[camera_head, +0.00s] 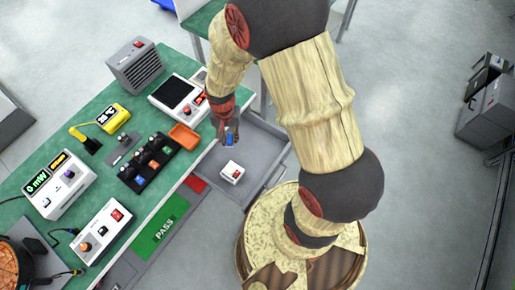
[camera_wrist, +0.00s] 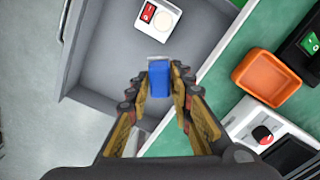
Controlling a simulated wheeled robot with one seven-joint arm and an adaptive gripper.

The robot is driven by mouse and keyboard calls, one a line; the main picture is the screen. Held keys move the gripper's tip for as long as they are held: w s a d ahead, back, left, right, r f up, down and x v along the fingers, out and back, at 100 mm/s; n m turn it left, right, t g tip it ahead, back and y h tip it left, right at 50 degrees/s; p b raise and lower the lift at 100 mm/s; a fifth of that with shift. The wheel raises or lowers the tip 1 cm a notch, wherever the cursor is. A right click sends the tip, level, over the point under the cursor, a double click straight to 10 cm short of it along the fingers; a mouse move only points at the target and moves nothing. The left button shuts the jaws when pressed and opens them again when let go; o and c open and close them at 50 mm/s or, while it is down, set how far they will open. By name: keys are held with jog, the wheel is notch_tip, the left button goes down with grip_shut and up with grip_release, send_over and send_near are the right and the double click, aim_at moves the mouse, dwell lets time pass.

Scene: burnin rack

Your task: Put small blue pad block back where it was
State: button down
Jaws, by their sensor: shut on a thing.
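The small blue pad block (camera_wrist: 159,78) is between the fingertips of my gripper (camera_wrist: 160,88) in the wrist view, and the gripper is shut on it. In the head view, my gripper (camera_head: 230,132) and the blue block (camera_head: 230,141) are above the open grey drawer (camera_head: 262,140), near the table's edge. A white block with a red part (camera_head: 232,172) lies in the drawer; it also shows at the top of the wrist view (camera_wrist: 158,22). A black rack (camera_head: 128,178) with several small blocks in it, one of them blue, stands on the green table.
An orange tray (camera_head: 184,136) sits beside the rack near the table edge. Several instruments stand on the green table (camera_head: 88,130), including a white box with a dark screen (camera_head: 176,92). A green PASS mat (camera_head: 163,229) and a red patch (camera_head: 196,184) lie along the front edge.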

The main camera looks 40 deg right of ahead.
jog(key=s+f+m+b, duration=0.1)
jog(key=s+f+m, duration=0.2)
jog(key=s+m, duration=0.4)
jog(key=b, duration=0.5)
send_over(257, 147)
jog(key=shift+n, duration=0.3)
jog(key=f, duration=1)
jog(key=shift+s+a, duration=0.25)
jog(key=shift+s, duration=0.05)
jog(key=shift+w+d+f+b, duration=0.15)
jog(key=shift+f+b, duration=0.45)
jog(key=shift+f, duration=0.4)
jog(key=shift+w+d+f+b, duration=0.15)
jog(key=shift+f+b, duration=0.45)
jog(key=shift+f, duration=0.35)
jog(key=shift+s, duration=0.1)
jog(key=shift+f, duration=0.15)
jog(key=c, duration=1.6)
grip_release()
